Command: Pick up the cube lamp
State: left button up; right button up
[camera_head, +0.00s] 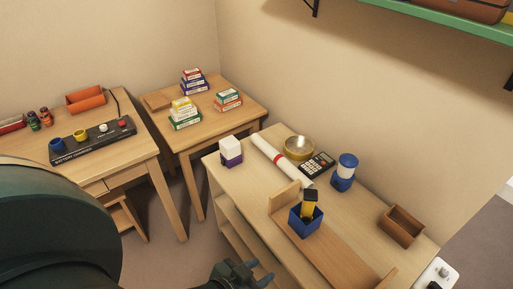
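The cube lamp (231,151), a white cube on a purple base, stands upright at the left end of the light wooden shelf unit's top (262,190). Nothing touches it. My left gripper (261,272) shows at the bottom edge, in front of the shelf unit and well below the lamp in the picture. Its two dark fingers are apart with nothing seen between them. My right gripper is not in view.
A white paper roll (279,158) with a red band lies right of the lamp. A calculator (318,163), brass bowl (299,148), blue-and-white cylinder (345,172), blue pot (305,222) and brown box (401,226) also stand there. A small table (210,120) with stacked boxes is behind.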

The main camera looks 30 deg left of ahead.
aim_at(230, 150)
jog(key=j+z, duration=0.3)
jog(key=j, duration=0.2)
jog(key=k+j+z, duration=0.3)
jog(key=j, duration=0.55)
jog(key=k+j+z, duration=0.15)
jog(key=j, duration=0.55)
jog(key=k+z, duration=0.05)
